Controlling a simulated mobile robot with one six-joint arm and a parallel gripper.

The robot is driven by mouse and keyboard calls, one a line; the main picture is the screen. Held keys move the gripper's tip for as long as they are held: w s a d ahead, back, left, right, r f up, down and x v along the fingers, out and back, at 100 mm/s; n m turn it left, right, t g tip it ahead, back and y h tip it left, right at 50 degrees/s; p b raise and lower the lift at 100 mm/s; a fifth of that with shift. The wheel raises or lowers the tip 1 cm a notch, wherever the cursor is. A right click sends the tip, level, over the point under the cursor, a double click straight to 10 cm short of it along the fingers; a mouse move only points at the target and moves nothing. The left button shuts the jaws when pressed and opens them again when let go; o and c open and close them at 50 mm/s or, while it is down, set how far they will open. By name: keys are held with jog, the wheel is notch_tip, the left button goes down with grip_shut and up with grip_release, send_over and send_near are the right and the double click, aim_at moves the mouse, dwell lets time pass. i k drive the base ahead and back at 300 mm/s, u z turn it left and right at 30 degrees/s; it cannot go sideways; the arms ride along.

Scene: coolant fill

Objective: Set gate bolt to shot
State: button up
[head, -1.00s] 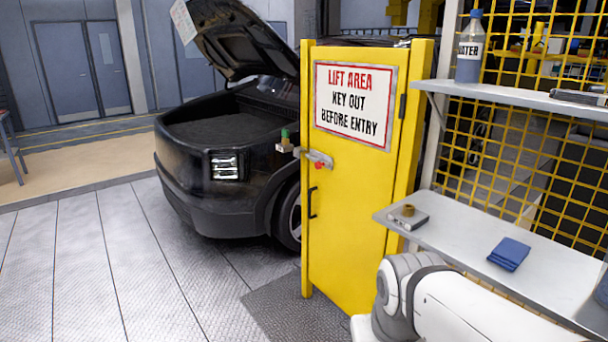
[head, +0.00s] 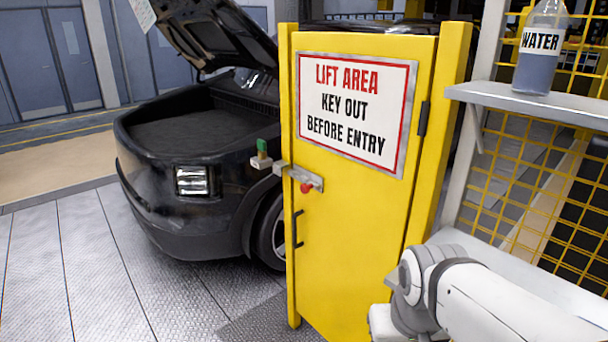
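The yellow gate (head: 350,230) stands shut in front of me, with a sign reading "LIFT AREA KEY OUT BEFORE ENTRY" (head: 354,112). The gate bolt (head: 304,178) is a grey metal piece with a red knob (head: 306,188), at the gate's left edge below the sign. A small block with a green top (head: 262,152) sits just left of it on the post side. I cannot tell how far the bolt reaches into its keeper. My white arm shows at the lower right, in front of the gate's right side. My gripper is not in view.
A black car (head: 190,150) with its hood up stands behind the gate on the left. On the right are a shelf (head: 540,103) with a "WATER" bottle (head: 540,50), a lower shelf (head: 570,292) and yellow mesh. The plated floor (head: 110,270) at left is clear.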

aim_at(309, 184)
jog(key=u, duration=0.45)
jog(key=i, duration=1.15)
jog(key=u, duration=0.7)
jog(key=k, duration=0.8)
jog(key=u, duration=0.2)
jog(key=i, duration=0.8)
jog(key=z, duration=0.1)
